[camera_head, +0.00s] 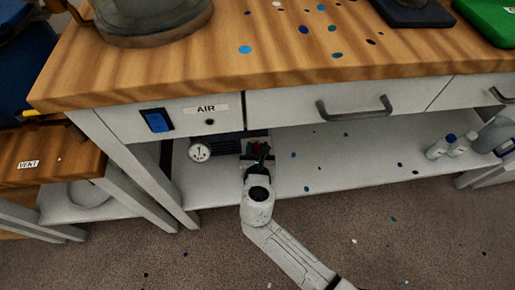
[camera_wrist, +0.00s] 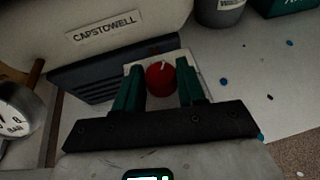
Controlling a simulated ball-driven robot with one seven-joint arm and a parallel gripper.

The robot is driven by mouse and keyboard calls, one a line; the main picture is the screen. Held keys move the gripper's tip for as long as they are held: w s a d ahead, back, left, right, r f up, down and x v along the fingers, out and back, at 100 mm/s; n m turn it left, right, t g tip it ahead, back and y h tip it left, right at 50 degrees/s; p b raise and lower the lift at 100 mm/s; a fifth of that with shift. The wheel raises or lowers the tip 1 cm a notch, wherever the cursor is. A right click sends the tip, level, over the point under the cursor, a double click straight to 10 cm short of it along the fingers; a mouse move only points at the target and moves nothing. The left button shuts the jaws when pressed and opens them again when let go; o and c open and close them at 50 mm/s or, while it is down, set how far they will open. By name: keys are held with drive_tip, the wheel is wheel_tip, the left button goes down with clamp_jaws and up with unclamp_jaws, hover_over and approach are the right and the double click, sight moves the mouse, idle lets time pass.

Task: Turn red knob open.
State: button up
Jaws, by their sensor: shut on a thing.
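The red knob (camera_wrist: 161,77) is round and carries a small white mark at its top edge. It sits in front of a pale plate on a dark unit (camera_wrist: 85,80) with slats. My gripper (camera_wrist: 160,86) has its green fingers on either side of the knob and is shut on it. In the head view my gripper (camera_head: 257,157) reaches under the workbench, and the knob (camera_head: 256,147) shows only as a small red patch, mostly hidden by my fingers.
A round gauge (camera_head: 199,151) is left of the knob. The bench top (camera_head: 200,75) and drawer (camera_head: 335,107) overhang my arm.

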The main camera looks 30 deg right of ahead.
drive_tip(key=shift+w+a+r+m+g+h+p, duration=0.15)
drive_tip(key=shift+m+g+h+p, duration=0.3)
drive_tip(key=shift+m+h, duration=0.45)
drive_tip(key=m+g+h, duration=0.3)
drive_tip(key=shift+w+a+m, duration=0.15)
drive_tip(key=shift+a+m, duration=0.05)
drive_tip(key=shift+m, duration=0.1)
drive_tip(key=m+g, duration=0.1)
drive_tip(key=m+g+h, duration=0.1)
drive_tip(key=m+g+h+b, duration=0.1)
drive_tip(key=shift+w+a+f+g, duration=0.1)
drive_tip(key=shift+w+f+g, duration=0.15)
drive_tip(key=shift+g, duration=0.1)
drive_tip(key=shift+m+g+h+b, duration=0.3)
drive_tip(key=shift+m+g+b, duration=0.75)
drive_tip(key=shift+m+g, duration=0.65)
drive_tip(key=o, duration=1)
drive_tip(key=shift+o, duration=0.2)
drive_tip(key=shift+r, duration=0.1)
